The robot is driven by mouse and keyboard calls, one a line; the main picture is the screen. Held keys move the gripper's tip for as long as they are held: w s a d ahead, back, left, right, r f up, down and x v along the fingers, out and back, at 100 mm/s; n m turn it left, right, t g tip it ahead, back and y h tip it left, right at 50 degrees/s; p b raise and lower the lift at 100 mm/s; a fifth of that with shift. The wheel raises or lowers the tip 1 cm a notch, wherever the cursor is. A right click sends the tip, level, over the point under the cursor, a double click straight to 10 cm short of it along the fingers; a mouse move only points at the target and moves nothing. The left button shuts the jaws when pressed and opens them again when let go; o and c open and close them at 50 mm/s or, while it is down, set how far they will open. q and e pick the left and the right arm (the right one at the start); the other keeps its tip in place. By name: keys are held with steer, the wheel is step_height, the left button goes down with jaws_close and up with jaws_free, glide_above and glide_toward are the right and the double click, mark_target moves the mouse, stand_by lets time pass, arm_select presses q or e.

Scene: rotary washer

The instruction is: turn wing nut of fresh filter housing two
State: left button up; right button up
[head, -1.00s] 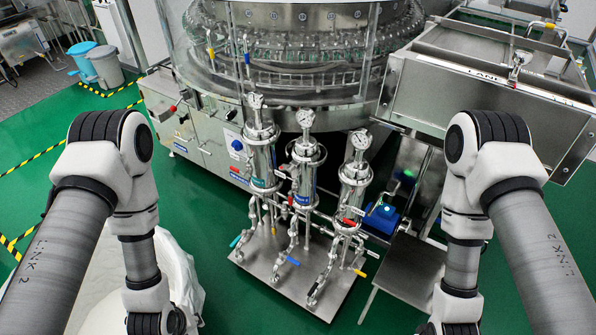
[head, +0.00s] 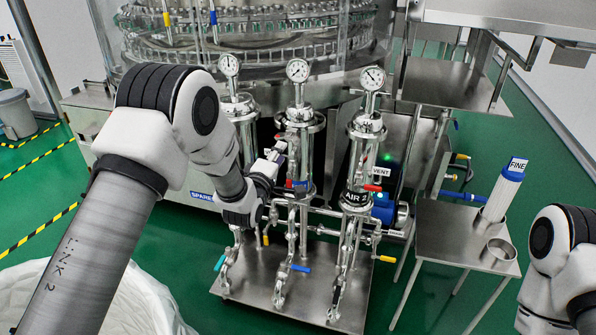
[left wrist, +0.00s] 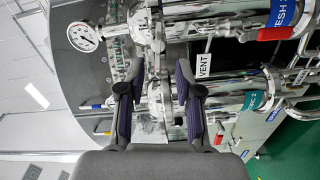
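Fresh filter housing two (head: 302,165) is the upright steel cylinder in the middle of three, with a gauge (head: 297,70) on top. In the left wrist view its blue label (left wrist: 283,12) is cut off at the upper right, and a steel clamp (left wrist: 150,28) rings the housing's end. I cannot single out its wing nut with certainty. My left gripper (left wrist: 158,88) is open, its two dark fingers spread with steel fittings visible beyond. In the head view the left gripper (head: 274,160) is close to the left side of the middle housing, partly hidden. My right gripper is out of view.
A white VENT tag (left wrist: 203,65) hangs just right of the left fingers. The left housing (head: 237,110) is partly behind my left arm; the AIR 2 housing (head: 358,180) stands right. A side table (head: 455,235) holds a FINE filter (head: 502,192) and a steel cup.

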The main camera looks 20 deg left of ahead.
mark_target(287, 139)
arm_select(q)
steer(key=w+b, duration=0.1)
steer(key=w, duration=0.6)
steer(key=shift+w, duration=0.35)
steer(key=shift+r, duration=0.1)
jaws_close()
